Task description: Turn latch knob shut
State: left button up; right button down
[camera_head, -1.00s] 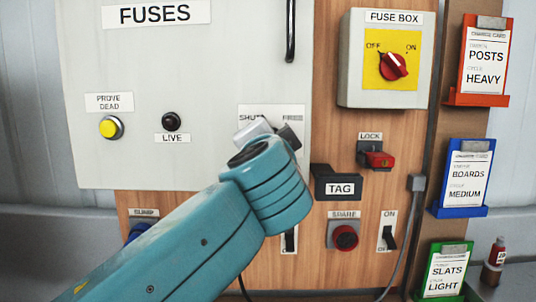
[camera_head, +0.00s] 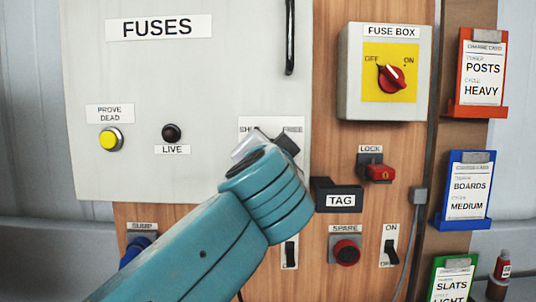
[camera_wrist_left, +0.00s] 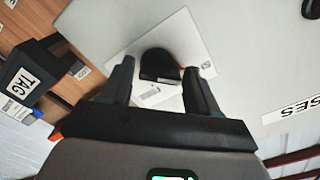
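The latch knob (camera_wrist_left: 160,64) is black and rounded and sits on a white label plate on the pale FUSES panel. In the head view the plate (camera_head: 272,122) reads SHUT at left and FREE at right, and my left gripper (camera_head: 276,139) hides the knob there. In the left wrist view my left gripper (camera_wrist_left: 159,68) has its two dark fingers spread, one on each side of the knob. Gaps show between fingers and knob, so it is not clamped. My right gripper is in neither view.
Right of the panel are the fuse box (camera_head: 384,72) with a red switch, a red LOCK (camera_head: 380,174) and a black TAG block (camera_head: 337,195). A black handle (camera_head: 290,38) hangs above the plate. Card holders (camera_head: 484,110) line the right side.

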pick_arm(q)
jog(key=shift+o, duration=0.6)
jog(key=s+b, duration=0.4)
jog(key=s, duration=1.2)
jog(key=shift+s, duration=0.15)
